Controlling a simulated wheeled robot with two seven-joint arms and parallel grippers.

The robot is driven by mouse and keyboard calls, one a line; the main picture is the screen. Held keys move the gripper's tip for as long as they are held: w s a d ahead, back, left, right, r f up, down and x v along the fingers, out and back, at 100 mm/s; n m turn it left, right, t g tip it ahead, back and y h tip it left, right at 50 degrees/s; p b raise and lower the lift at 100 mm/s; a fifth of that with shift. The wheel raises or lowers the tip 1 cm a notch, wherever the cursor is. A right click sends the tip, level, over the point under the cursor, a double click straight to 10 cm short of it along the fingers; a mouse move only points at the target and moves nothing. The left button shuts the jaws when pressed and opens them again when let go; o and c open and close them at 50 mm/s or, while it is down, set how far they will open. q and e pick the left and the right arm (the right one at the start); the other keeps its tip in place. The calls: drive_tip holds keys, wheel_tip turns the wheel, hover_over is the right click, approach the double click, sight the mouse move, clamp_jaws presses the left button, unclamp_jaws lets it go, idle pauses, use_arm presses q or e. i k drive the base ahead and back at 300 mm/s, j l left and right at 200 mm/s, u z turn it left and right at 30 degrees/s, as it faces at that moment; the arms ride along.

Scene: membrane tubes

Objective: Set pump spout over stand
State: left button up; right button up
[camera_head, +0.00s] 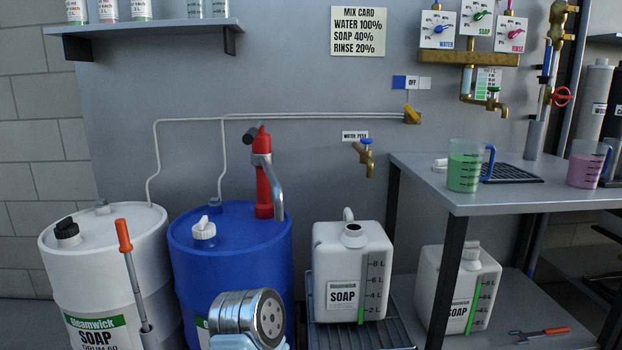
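The red pump (264,185) stands upright on the top of the blue drum (230,260). Its grey spout (274,185) slopes down toward the front right, with its tip in front of the drum's right rim in the picture. The tip is left of the stand and not above it. The stand, a dark slatted rack (397,330), is low to the right of the drum. A white soap jug (335,255) with an open neck and a green level strip stands on it. No fingers of either gripper show.
A white soap drum (70,270) with an orange-handled tool (131,265) in front stands left. A grey bench (440,185) is at the right, with a second white jug (430,275) below. A brass tap (367,155) is on the wall above the stand.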

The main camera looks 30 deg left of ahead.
sight(266, 161)
drive_tip(key=u, duration=1.2)
